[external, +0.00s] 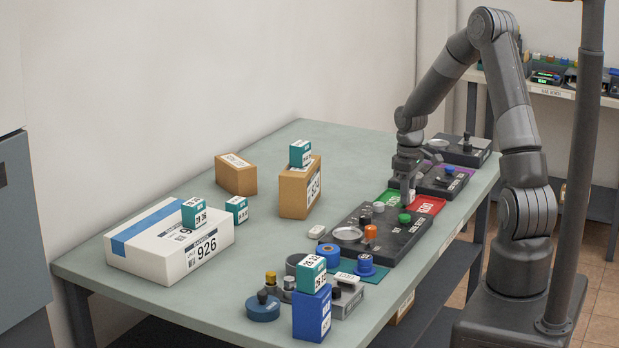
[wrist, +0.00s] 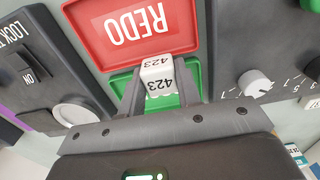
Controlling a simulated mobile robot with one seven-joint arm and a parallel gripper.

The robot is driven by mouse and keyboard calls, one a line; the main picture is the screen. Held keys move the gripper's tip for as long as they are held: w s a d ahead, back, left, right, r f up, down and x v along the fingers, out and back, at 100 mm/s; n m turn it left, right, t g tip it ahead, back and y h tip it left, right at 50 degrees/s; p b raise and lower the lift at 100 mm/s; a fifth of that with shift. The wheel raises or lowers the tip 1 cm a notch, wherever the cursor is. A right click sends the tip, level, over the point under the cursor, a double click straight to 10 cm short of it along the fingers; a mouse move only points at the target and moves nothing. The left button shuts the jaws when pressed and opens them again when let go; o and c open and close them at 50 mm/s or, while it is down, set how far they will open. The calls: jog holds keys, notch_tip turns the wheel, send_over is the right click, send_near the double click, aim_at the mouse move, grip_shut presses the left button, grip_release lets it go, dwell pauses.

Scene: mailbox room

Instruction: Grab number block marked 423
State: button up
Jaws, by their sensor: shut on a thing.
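The white number block marked 423 (wrist: 157,72) is between the two fingers of my gripper (wrist: 157,82) in the wrist view. The fingers are shut on its sides, and its printed number shows upside down. The green tray (wrist: 122,84) lies behind the block, and the red REDO tray (wrist: 95,30) is beyond it. In the external view my gripper (external: 406,196) points down over the green tray (external: 388,196) and red tray (external: 432,204). Whether the block touches the tray cannot be told.
A dark control panel (external: 395,243) stands nearer the camera, and another panel (external: 440,180) farther back. A white box marked 926 (external: 155,250), brown boxes (external: 237,178) and teal number blocks (external: 236,208) stand on the left.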

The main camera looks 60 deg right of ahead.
jog(key=shift+c, duration=1.4)
